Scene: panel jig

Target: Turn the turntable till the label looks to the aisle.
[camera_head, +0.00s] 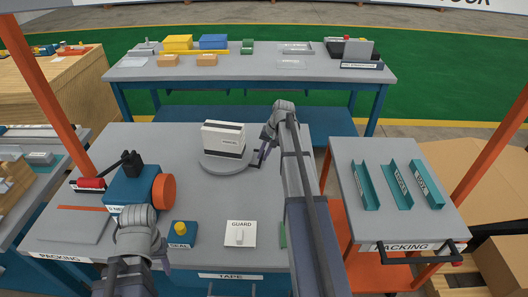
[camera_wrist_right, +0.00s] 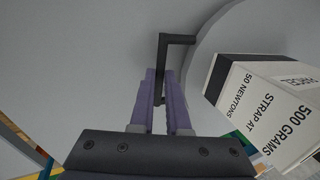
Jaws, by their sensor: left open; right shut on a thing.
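The round grey turntable (camera_head: 222,167) lies on the packing table and bears a white parcel (camera_head: 222,140) with a dark band. Small print shows on the parcel's face toward the head camera. In the right wrist view the parcel (camera_wrist_right: 262,105) shows lines about strap and grams. My right gripper (camera_head: 263,153) is at the turntable's right side. The wrist view shows its purple fingers (camera_wrist_right: 161,85) shut around the upright part of a black cranked handle (camera_wrist_right: 178,39) reaching toward the disc. My left gripper (camera_head: 164,247) is open, low at the left front, apart from the turntable.
A blue tape machine (camera_head: 127,187) with an orange roll stands left of the turntable. A seal block (camera_head: 182,234) and a guard plate (camera_head: 240,234) lie in front. A back bench (camera_head: 260,68) holds boxes; a right table (camera_head: 385,215) holds teal channels.

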